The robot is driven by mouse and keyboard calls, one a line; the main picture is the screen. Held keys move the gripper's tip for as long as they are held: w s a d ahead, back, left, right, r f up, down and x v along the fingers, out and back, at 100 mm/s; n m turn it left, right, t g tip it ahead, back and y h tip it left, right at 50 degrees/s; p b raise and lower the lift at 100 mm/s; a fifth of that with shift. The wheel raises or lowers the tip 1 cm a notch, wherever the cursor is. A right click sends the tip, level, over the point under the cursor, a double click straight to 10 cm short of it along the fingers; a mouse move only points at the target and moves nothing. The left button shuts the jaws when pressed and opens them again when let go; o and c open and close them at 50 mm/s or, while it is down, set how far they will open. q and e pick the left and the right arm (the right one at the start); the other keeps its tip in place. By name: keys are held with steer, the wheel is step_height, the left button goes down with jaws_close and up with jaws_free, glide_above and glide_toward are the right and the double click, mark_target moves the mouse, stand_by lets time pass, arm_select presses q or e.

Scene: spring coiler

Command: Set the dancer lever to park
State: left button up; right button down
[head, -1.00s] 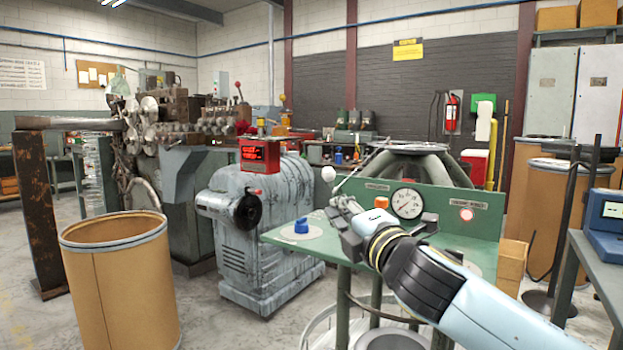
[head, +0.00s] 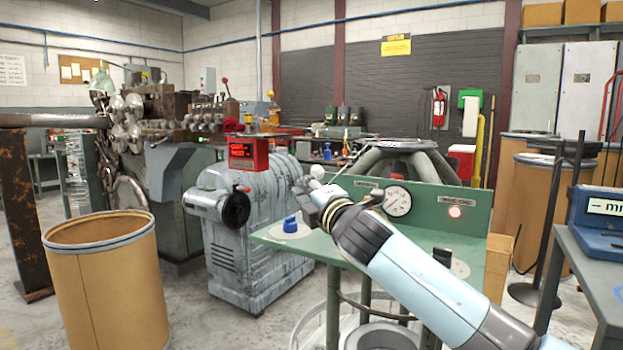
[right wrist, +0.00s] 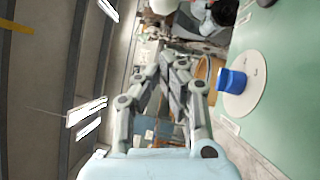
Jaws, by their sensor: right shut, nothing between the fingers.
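The dancer lever shows in the head view as a thin rod with a white ball knob (head: 317,172), beside the left edge of the green panel (head: 455,190). The rod leans, and its lower part is hidden behind my gripper. The small label above the lever is too small to read. My right gripper (head: 304,188) reaches in from the right, with its fingertips just below and left of the knob in the picture. I cannot tell whether they touch the lever. In the right wrist view the fingers (right wrist: 168,66) are closed together and empty. My left gripper is not in view.
A grey motor housing (head: 255,245) and a fibre drum (head: 105,285) stand to the left.

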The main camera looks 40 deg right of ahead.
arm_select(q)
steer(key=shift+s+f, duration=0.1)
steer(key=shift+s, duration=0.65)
arm_select(e)
steer(key=shift+w+d+r, duration=0.25)
steer(key=shift+w+d, duration=0.45)
steer(key=shift+d, duration=0.15)
steer(key=shift+w+d+r, duration=0.25)
steer(key=shift+w+d, duration=0.4)
steer(key=shift+d, duration=0.15)
